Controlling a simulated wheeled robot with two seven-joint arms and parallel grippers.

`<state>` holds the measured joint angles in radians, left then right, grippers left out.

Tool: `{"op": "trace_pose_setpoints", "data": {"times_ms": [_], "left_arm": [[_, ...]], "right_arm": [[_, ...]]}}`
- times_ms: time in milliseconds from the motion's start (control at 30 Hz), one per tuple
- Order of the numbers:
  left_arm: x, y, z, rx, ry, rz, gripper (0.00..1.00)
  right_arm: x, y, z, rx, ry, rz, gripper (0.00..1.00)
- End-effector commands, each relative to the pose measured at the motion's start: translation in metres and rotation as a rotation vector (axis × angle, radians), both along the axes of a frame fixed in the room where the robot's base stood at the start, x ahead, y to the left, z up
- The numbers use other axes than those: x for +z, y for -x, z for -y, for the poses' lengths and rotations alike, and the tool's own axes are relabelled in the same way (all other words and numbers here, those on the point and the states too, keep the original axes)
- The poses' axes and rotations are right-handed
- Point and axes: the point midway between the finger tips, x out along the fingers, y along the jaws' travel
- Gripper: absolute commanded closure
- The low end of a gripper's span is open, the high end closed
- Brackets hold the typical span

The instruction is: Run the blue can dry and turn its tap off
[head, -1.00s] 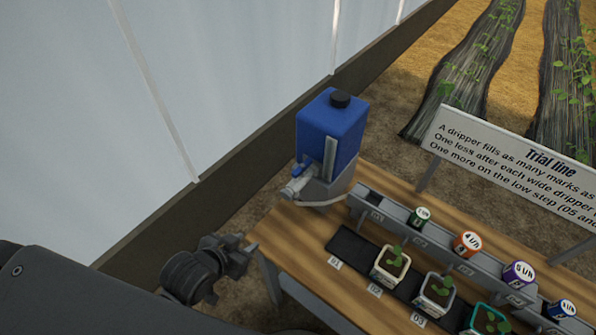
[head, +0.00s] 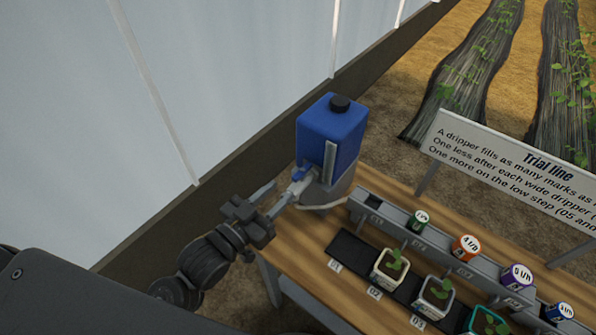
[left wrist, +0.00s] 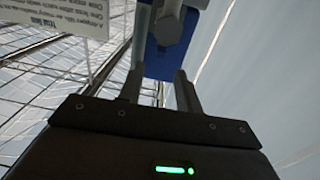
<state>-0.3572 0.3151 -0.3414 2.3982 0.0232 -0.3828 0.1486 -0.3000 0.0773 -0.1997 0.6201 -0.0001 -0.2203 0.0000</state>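The blue can (head: 325,128) with a black cap stands on a grey stand at the bench's far left corner. Its tap (head: 298,175), with a small blue handle and pale grey body, points down-left towards my left gripper. My left gripper (head: 280,193) is open, its two fingers apart and pointing at the tap, with nothing visible between them. In the left wrist view, the grey tap (left wrist: 170,28) and the can's blue body (left wrist: 163,66) lie ahead of the spread fingers (left wrist: 158,84). Whether a finger touches the tap is unclear. My right gripper is out of view.
The wooden bench (head: 310,255) carries a grey rail (head: 395,225) with several coloured drippers, and potted seedlings on a dark strip (head: 348,246). A Trial line sign (head: 510,165) stands behind. Left of the bench is open ground beside the pale wall (head: 90,120).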

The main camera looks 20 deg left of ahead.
Motion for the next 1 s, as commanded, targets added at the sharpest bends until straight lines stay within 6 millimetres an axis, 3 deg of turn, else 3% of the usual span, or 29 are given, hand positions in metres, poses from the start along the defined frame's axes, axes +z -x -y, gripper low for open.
{"op": "trace_pose_setpoints", "data": {"times_ms": [200, 400, 833, 1000], "left_arm": [[0.003, -0.040, 0.017, 0.000, 0.001, 0.001, 0.65], [0.002, -0.064, 0.028, 0.000, 0.000, 0.000, 0.65], [0.000, -0.073, 0.032, 0.000, 0.000, -0.001, 0.65], [0.000, -0.072, 0.032, 0.000, 0.000, -0.001, 0.86]], "right_arm": [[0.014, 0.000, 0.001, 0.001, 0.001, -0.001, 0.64], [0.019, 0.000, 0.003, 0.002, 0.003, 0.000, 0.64], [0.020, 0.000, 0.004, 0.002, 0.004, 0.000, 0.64], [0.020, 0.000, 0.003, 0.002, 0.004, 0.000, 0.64]]}}
